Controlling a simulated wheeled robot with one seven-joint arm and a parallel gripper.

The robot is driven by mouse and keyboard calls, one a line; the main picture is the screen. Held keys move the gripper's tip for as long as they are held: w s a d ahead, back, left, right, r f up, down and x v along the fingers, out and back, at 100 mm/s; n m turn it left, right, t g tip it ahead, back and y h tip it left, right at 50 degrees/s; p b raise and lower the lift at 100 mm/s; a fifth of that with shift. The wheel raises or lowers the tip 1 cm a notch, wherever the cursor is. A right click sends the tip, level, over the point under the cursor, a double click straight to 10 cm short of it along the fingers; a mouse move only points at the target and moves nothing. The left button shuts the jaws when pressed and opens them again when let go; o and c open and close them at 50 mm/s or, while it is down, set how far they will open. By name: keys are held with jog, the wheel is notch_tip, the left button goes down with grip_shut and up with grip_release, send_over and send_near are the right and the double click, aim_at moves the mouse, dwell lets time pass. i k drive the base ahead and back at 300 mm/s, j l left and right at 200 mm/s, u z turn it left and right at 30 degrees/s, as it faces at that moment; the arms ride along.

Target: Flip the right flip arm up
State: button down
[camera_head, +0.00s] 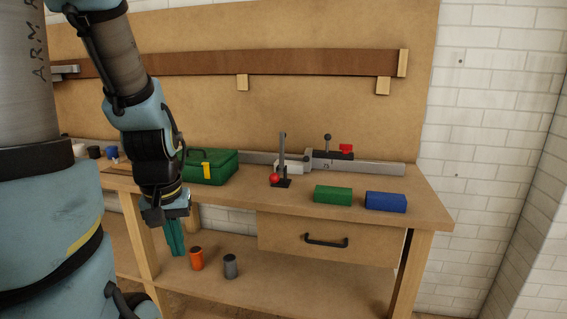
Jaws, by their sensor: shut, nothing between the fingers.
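A long grey metal rail (375,168) lies along the back of the workbench. Near its right part sits a dark fitting (332,155) with a black-knobbed upright pin and a red piece (346,148) at its right end. To its left a dark upright bar (283,150) stands on a small black base, with a red ball (275,179) low beside it. I cannot tell for sure which of these is the right flip arm. My gripper (175,252) has teal fingers pointing down. It is shut and empty, in front of the bench at the left, apart from these parts.
On the workbench (425,212) are a green toolbox (211,174), a green block (332,195) and a blue block (385,202). A drawer (290,237) is below. Orange (196,259) and grey (230,267) cans stand on the lower shelf. A brown board (310,63) hangs behind.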

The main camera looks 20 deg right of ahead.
aim_at(307, 159)
jog(key=i+l, duration=0.25)
jog(key=l, duration=0.15)
jog(key=i+l, duration=0.25)
jog(key=l, duration=0.2)
jog(key=i+l, duration=0.2)
jog(key=l, duration=0.2)
